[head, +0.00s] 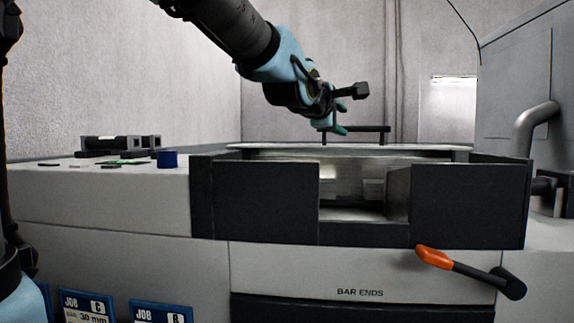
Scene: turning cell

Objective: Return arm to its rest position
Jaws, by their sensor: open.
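My gripper (340,110) is in the head view, at the end of my arm, which reaches in from the top left. It hangs in the air above the dark-fronted machine section, near its rear edge. Its dark and teal parts show from the side, and I see nothing held in it. A dark horizontal bar on posts (368,129) shows just below and behind it. I cannot tell how far apart they are.
The dark front (465,205) has an opening in its middle. An orange-tipped lever (435,257) sticks out at the lower right. A grey pipe (532,125) is at right.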

